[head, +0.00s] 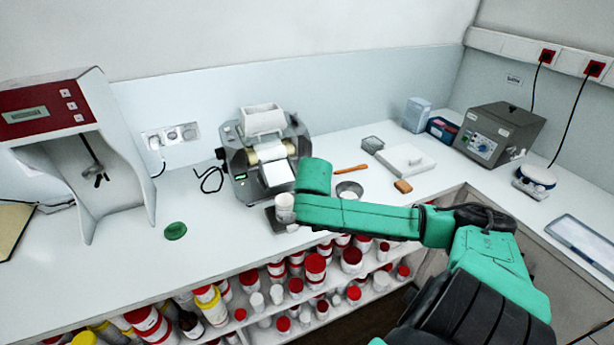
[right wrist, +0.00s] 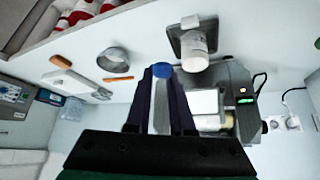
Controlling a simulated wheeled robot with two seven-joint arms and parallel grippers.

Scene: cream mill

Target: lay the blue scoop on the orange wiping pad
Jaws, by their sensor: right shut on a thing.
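The blue scoop (right wrist: 162,69) shows as a small blue piece at the fingertips of my right gripper (right wrist: 162,76) in the right wrist view. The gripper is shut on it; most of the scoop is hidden. In the head view my right arm covers the gripper and the scoop. The orange wiping pad (head: 403,186) is a small block lying flat on the white counter, in front of a white slab. It also shows in the right wrist view (right wrist: 56,59), apart from the gripper and well to its left. My left gripper is not in view.
A white jar (head: 285,207) on a dark square plate (head: 270,220) stands close to my right gripper. A metal bowl (head: 349,190), an orange stick (head: 351,169) and the white slab (head: 405,160) lie near the pad. The roller mill (head: 265,150) stands behind the jar.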

